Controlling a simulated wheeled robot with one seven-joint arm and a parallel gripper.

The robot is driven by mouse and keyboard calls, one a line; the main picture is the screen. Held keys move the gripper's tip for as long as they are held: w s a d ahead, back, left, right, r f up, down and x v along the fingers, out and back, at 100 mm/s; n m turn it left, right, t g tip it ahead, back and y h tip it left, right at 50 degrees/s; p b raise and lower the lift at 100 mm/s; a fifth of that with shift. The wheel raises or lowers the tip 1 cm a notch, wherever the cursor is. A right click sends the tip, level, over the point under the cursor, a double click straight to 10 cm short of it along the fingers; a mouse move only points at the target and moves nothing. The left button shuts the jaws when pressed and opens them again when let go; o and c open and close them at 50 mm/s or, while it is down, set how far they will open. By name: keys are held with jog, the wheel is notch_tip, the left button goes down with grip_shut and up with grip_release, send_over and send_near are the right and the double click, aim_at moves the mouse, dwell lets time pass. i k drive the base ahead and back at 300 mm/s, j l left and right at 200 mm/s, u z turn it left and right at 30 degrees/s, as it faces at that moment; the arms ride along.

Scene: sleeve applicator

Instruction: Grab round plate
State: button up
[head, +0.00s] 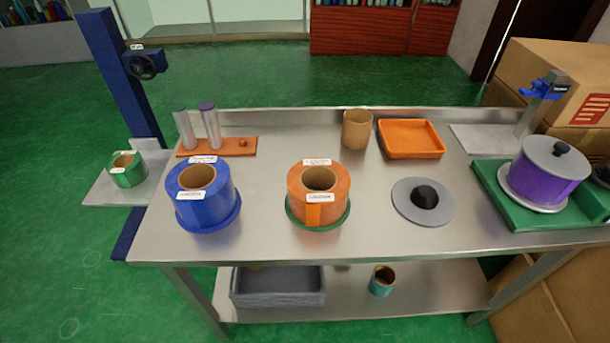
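A flat round grey plate (404,209) with a black knob (425,197) at its centre lies on the right half of the steel table (380,240). Nothing covers it. A similar grey round plate (540,153) with a dark knob sits on top of a purple roll (540,184) at the far right. My gripper is not in view.
An orange roll (312,214) and a blue roll (203,215) stand left of the flat plate. An orange tray (411,153) and a brown cardboard tube (357,135) are behind it. A green base (495,193) holds the purple roll. Table in front of the plate is clear.

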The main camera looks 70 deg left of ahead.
aim_at(554, 156)
jog(key=j+u, duration=0.1)
jog(key=u, duration=0.35)
jog(key=i+u, duration=0.1)
jog(key=u, duration=0.4)
jog(key=i+u, duration=0.1)
jog(key=u, duration=0.35)
jog(key=i+j+u, duration=0.1)
jog(key=u, duration=0.4)
jog(key=i+u, duration=0.1)
jog(key=i+l, duration=0.05)
jog(key=i, duration=0.05)
